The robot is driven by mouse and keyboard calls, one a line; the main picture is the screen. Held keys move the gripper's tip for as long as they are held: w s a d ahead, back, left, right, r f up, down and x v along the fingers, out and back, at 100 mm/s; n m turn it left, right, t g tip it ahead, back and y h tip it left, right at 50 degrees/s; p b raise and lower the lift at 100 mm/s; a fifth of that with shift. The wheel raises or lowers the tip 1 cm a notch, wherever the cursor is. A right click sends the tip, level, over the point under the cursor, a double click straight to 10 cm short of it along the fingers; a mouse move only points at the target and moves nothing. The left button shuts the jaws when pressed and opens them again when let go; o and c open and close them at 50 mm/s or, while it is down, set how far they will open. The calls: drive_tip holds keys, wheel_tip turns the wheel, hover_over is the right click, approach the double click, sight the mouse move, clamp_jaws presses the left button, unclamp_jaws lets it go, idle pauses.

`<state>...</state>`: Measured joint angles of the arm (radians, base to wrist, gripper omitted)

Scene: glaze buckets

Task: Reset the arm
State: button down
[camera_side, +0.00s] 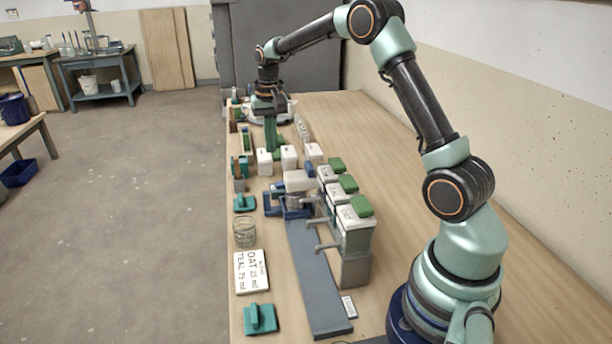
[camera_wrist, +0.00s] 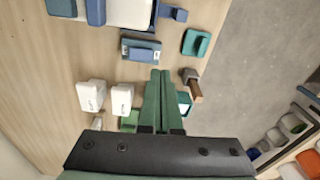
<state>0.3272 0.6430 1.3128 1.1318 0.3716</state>
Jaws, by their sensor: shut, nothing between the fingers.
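My gripper (camera_side: 270,135) points straight down over the far part of the wooden table (camera_side: 390,135), behind the white containers. Its two green fingers are shut together with nothing between them. In the wrist view the shut fingers (camera_wrist: 159,98) reach up from the bottom middle. Two white containers (camera_wrist: 92,95) stand to their left. A blue and teal block (camera_wrist: 140,50) lies just past the fingertips. A brown-handled item (camera_wrist: 194,86) is close to their right. Whether the fingertips touch the table is hard to tell.
Three white dispensers with green lids (camera_side: 355,212) stand mid-table beside a grey-blue rail (camera_side: 315,275). A glass jar (camera_side: 244,232), a label card reading OAT and TEAL (camera_side: 251,272) and a teal block (camera_side: 260,318) line the left edge. The right side of the table is largely clear.

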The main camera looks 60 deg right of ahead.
drive_tip(key=s+a+r+n+t, duration=0.3)
drive_tip(key=s+a+r+n, duration=0.1)
drive_tip(key=s+a+r, duration=0.6)
drive_tip(key=s+a+n+t, duration=0.2)
drive_tip(key=s+a+n, duration=0.2)
drive_tip(key=s, duration=0.6)
drive_tip(key=shift+a, duration=1.25)
drive_tip(key=shift+s, duration=0.1)
